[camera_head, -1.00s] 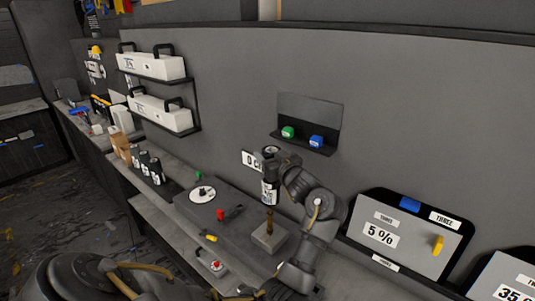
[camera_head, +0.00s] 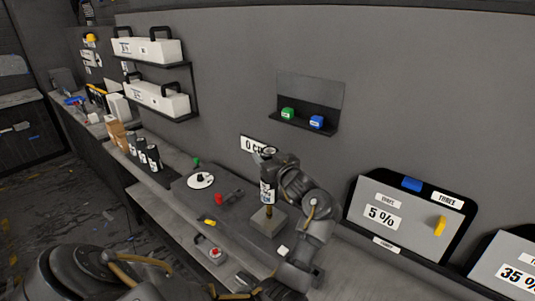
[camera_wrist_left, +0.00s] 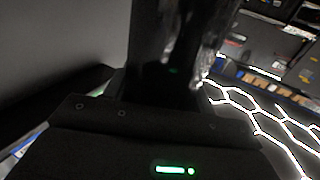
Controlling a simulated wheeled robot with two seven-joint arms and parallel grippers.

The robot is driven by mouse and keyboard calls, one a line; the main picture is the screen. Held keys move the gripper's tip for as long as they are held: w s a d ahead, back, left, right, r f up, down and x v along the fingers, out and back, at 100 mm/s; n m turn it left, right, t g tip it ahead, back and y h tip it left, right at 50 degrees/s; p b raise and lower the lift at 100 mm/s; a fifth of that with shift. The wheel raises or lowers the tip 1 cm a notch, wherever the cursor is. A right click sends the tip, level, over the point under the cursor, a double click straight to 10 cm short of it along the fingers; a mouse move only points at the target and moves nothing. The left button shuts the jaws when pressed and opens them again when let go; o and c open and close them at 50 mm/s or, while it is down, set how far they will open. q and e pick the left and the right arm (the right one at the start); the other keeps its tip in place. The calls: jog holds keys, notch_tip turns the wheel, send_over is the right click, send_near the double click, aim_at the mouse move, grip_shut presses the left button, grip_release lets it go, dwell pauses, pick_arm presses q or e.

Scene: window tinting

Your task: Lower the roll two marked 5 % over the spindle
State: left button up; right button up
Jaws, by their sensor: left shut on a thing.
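My left gripper (camera_head: 279,166) is shut on an upright dark roll with a white label (camera_head: 267,187). The label print is too small to read. The roll is above the grey spindle block (camera_head: 264,226). A short length of brass spindle (camera_head: 268,211) shows between the roll's lower end and the block. I cannot tell how far the spindle is inside the roll. The left wrist view is dark and blurred, with a dark shape standing in front of the gripper body. My right gripper is not in view.
Several similar rolls (camera_head: 148,157) stand at the bench's left. A white disc (camera_head: 201,181), a red item (camera_head: 218,198) and a yellow item (camera_head: 209,222) lie left of the block. A 5 % panel (camera_head: 402,218) stands to the right. A small shelf (camera_head: 303,122) is on the wall behind.

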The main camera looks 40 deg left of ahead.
pick_arm(q)
notch_tip(320, 180, down, 8)
jog(key=b, duration=0.4)
dwell(0.6)
jog(key=shift+f+b, duration=0.25)
jog(key=shift+b, duration=0.05)
dwell(0.6)
dwell(0.3)
jog(key=o, duration=1.7)
jog(key=shift+f, duration=0.1)
